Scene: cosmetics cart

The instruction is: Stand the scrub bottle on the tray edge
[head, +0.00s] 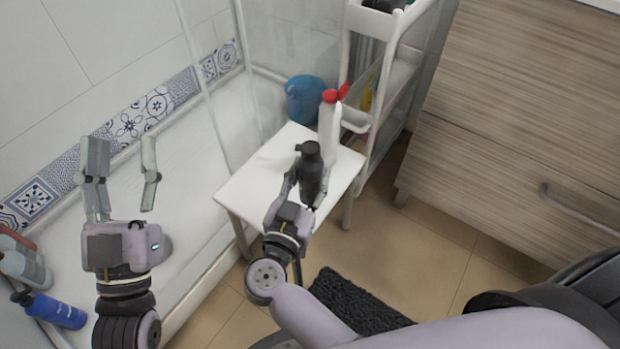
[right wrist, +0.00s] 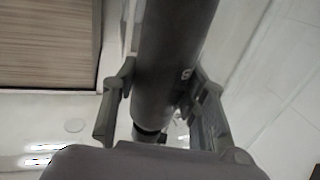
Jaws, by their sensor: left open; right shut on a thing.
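A dark grey bottle with a black top (head: 311,172), which I take to be the scrub bottle, is upright between the fingers of my right gripper (head: 307,188). The right gripper is shut on it, over the white side table; I cannot tell whether its base touches the tabletop. In the right wrist view the dark bottle (right wrist: 168,65) runs between both fingers. The white shower tray (head: 195,205) lies on the left, with a raised rim along the floor side. My left gripper (head: 122,150) is open and empty above the tray.
The white side table (head: 250,185) also bears a white bottle with a red cap (head: 329,125), close behind the dark one. A blue bucket (head: 305,100) and a shelf cart (head: 395,85) stand behind. A blue bottle (head: 55,310) and others are at lower left. A dark mat (head: 350,305) lies on the floor.

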